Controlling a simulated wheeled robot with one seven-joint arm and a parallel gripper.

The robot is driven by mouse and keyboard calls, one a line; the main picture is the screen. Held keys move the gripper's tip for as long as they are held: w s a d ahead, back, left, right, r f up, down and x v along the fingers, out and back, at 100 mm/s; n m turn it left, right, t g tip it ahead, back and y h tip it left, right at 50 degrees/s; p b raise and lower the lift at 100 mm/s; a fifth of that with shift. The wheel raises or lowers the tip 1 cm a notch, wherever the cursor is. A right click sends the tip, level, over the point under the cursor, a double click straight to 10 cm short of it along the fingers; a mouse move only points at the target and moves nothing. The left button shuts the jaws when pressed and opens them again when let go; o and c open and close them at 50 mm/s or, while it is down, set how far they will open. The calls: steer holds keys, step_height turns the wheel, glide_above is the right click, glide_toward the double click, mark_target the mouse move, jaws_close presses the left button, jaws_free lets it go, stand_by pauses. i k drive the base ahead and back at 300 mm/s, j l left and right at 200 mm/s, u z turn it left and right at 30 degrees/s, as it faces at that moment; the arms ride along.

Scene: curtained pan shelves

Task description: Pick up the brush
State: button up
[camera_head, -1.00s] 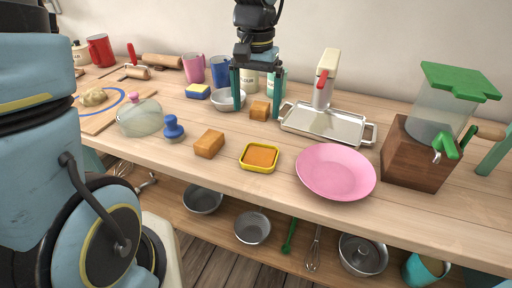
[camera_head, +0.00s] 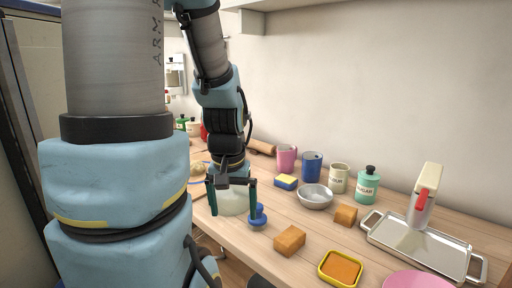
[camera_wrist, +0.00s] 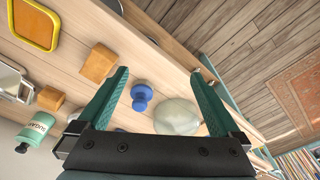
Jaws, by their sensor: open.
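The brush (camera_head: 258,219) is a small blue piece with a round knob, standing on the wooden worktop. In the wrist view the brush (camera_wrist: 141,95) shows between the two fingers, nearer the left one. My gripper (camera_head: 232,211) is open and empty, with its teal fingers pointing down. In the head view the brush is just right of the right finger, which overlaps its edge. My gripper (camera_wrist: 160,74) looks apart from the brush in the wrist view.
A pale glass dome (camera_wrist: 177,116) stands close beside the brush. An orange-brown block (camera_head: 290,240), a yellow-rimmed dish (camera_head: 323,272) and a metal bowl (camera_head: 315,196) are to the right. A yellow-and-blue sponge (camera_head: 286,181) lies behind. The worktop's front edge is close.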

mark_target(260, 224)
steer(key=k+l+u, duration=0.1)
steer(key=l+u, duration=0.15)
steer(key=u, duration=0.15)
steer(key=k+l+u, duration=0.15)
steer(key=u, duration=0.25)
steer(key=k+l+u, duration=0.15)
steer(key=u, duration=0.25)
steer(key=l, duration=0.1)
